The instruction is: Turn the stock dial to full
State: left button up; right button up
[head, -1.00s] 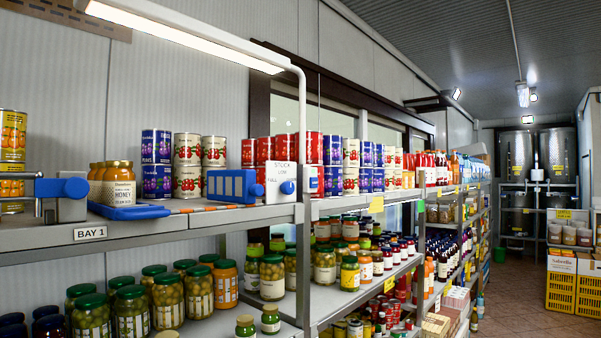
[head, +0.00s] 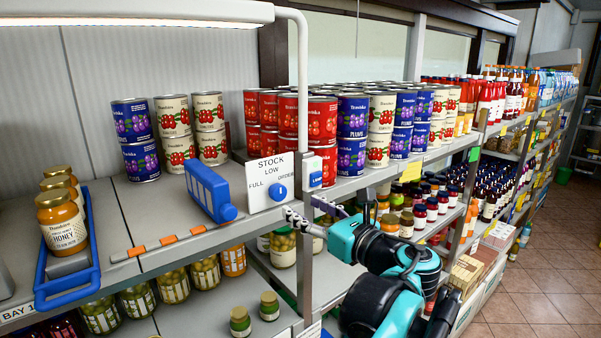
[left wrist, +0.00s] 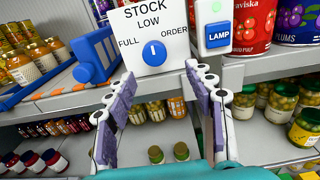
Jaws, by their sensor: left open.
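The stock dial is a round blue knob (head: 279,191) on a white panel (head: 270,172) at the shelf's front edge. The panel reads STOCK, with LOW at top, FULL at left and ORDER at right. In the left wrist view the knob (left wrist: 154,53) shows a white mark pointing up at LOW. My left gripper (head: 306,211) is in front of the panel, a little below and to the right of the knob. In the left wrist view its open fingers (left wrist: 160,76) stand below the knob on either side, apart from it, with nothing between them. My right gripper is out of view.
A blue LAMP switch (left wrist: 219,37) sits just right of the panel. A blue slotted holder (head: 209,188) stands close on the left, and a blue tray (head: 68,292) with honey jars is farther left. Cans stand behind. Jars fill the shelf below. The aisle floor (head: 540,240) is clear.

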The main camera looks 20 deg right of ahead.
aim_at(281, 195)
pick_arm(q)
jog(key=shift+w+a+r+p, duration=0.2)
jog(key=shift+w+a, duration=0.35)
jog(key=shift+w, duration=0.05)
jog(key=shift+w+a+r+p, duration=0.15)
jog(key=shift+w+a+p, duration=0.05)
jog(key=shift+w+a, duration=0.4)
jog(key=x, duration=0.3)
jog(key=p+x, duration=0.1)
jog(key=shift+w+d+f, duration=0.2)
jog(key=shift+w+d, duration=0.1)
jog(key=shift+w, duration=0.1)
jog(key=shift+s+a, duration=0.1)
jog(key=shift+a, duration=0.1)
jog(key=shift+d, duration=0.1)
jog(key=c, duration=1.1)
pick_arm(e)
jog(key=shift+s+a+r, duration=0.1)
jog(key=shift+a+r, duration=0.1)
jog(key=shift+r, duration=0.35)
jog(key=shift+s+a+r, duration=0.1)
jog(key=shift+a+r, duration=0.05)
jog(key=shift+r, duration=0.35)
